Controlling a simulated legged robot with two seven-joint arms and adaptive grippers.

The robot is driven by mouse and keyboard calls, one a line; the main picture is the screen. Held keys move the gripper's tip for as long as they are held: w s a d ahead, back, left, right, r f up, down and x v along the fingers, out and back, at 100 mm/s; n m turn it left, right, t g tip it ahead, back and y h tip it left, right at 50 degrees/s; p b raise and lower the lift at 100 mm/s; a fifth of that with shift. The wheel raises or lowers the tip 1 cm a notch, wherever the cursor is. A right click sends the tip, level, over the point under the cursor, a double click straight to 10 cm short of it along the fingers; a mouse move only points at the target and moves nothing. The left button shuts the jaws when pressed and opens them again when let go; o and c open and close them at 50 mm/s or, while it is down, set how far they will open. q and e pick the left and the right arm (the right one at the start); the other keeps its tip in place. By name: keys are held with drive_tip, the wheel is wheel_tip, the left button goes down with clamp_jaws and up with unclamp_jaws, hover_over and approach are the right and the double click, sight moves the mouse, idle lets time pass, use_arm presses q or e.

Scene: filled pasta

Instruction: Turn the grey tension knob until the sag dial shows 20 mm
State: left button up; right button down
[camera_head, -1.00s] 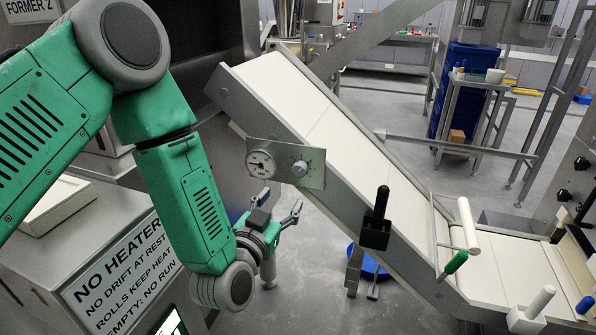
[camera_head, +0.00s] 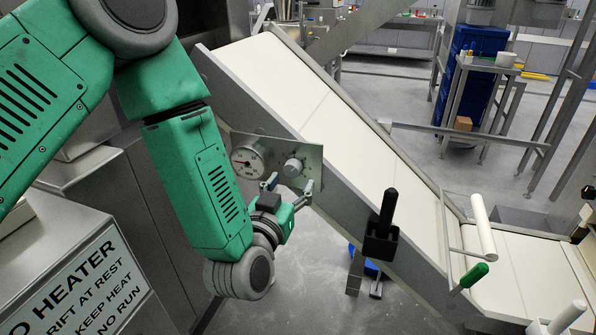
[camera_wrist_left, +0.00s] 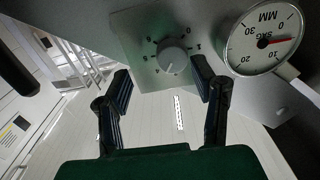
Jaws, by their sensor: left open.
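The grey tension knob (camera_head: 293,167) sits on a metal plate on the side of the sloping conveyor. In the left wrist view the knob (camera_wrist_left: 172,56) has a numbered scale around it. The round white sag dial (camera_head: 248,158) is left of the knob on the same plate. In the left wrist view the dial (camera_wrist_left: 262,38) appears turned over, its red needle seeming to lie between 0 and 10. My left gripper (camera_head: 289,188) is open and empty just below the knob. In its wrist view the fingers (camera_wrist_left: 161,78) stand apart, not closed around the knob. My right gripper is out of view.
The pale conveyor belt (camera_head: 335,120) slopes down to the right. A black handle (camera_head: 387,212) stands on its near side frame, with a green handle (camera_head: 474,274) farther right. A heater cabinet (camera_head: 60,225) with a warning sign stands at lower left. Floor shows below the conveyor.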

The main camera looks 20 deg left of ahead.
sight(292, 174)
use_arm(q)
drive_tip(key=w+a, duration=0.2)
drive_tip(key=w, duration=0.1)
drive_tip(key=shift+w, duration=0.1)
drive_tip(key=shift+w+a+f, duration=0.15)
drive_tip(key=shift+w+a, duration=0.1)
drive_tip(key=shift+w, duration=0.1)
drive_tip(key=shift+d, duration=0.85)
drive_tip(key=shift+c, duration=1.1)
drive_tip(key=shift+d, duration=0.15)
drive_tip(key=c, duration=0.9)
drive_tip(key=shift+a, duration=0.55)
drive_tip(key=shift+d, duration=0.2)
drive_tip(key=shift+d+n, duration=0.15)
drive_tip(key=shift+n, duration=0.25)
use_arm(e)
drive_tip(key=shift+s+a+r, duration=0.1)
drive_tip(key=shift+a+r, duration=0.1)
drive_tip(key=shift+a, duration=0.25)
